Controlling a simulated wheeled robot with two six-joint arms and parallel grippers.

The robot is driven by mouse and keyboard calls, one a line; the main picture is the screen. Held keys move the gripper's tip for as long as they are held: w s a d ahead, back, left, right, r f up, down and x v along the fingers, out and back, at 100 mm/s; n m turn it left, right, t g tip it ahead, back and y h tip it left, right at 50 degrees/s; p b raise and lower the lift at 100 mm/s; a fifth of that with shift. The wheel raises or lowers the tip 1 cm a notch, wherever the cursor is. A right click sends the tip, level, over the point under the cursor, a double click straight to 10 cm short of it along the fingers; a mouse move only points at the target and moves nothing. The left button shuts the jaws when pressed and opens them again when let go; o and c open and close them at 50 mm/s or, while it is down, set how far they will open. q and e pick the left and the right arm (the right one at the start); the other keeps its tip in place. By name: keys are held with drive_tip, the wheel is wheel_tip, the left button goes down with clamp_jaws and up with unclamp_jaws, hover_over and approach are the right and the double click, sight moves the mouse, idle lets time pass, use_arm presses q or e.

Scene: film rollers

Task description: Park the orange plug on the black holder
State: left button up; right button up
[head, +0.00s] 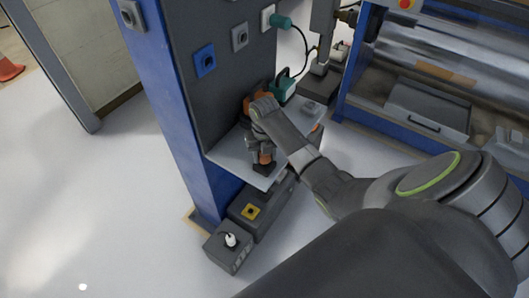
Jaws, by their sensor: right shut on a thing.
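My right gripper (264,149) points down over the light shelf and is shut on the orange plug (266,157). Only a small part of the plug shows below the fingers. A black holder (265,168) is right under the plug near the shelf's front edge. The plug looks upright and at or just above the holder; I cannot tell whether it is seated. More orange (247,104) shows behind my wrist, partly hidden. My left gripper is not in view.
The shelf (228,157) juts from a dark panel with a blue socket (204,61) and a grey socket (239,37). A teal plug (282,21) sits in the panel with a cable. Another teal piece (285,85) stands behind my wrist. Grey boxes (228,252) lie below.

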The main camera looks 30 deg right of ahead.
drive_tip(key=shift+f, duration=0.3)
